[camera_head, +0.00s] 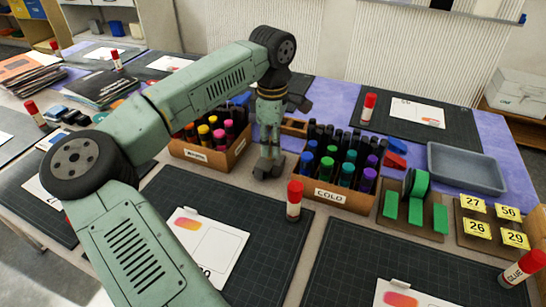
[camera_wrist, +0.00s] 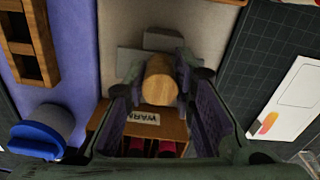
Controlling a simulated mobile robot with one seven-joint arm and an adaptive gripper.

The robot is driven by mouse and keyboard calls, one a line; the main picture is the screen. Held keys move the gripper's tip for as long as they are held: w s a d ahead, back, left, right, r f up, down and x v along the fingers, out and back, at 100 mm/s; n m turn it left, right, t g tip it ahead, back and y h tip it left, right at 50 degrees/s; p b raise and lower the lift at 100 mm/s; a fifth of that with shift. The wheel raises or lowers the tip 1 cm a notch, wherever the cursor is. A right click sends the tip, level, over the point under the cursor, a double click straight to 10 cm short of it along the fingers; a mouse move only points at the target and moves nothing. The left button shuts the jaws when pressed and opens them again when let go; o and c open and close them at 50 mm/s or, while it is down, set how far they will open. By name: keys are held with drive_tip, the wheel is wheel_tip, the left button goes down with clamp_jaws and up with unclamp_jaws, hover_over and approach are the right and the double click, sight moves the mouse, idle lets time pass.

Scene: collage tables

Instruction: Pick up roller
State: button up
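A wooden cylinder (camera_wrist: 160,80), which looks like part of the roller, lies between the fingertips of my gripper (camera_wrist: 160,85) in the wrist view. The fingers are close along both of its sides; I cannot tell whether they press on it. Grey flat pieces show just behind the cylinder, and I cannot tell whether they belong to it. In the head view my gripper (camera_head: 268,168) points down to the table between two labelled boxes. The roller cannot be made out there.
The WARM box (camera_head: 205,157) stands close on the left and the COLD box (camera_head: 332,197) close on the right, both filled with markers. A glue stick (camera_head: 294,200) stands in front.

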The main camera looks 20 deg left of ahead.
clamp_jaws()
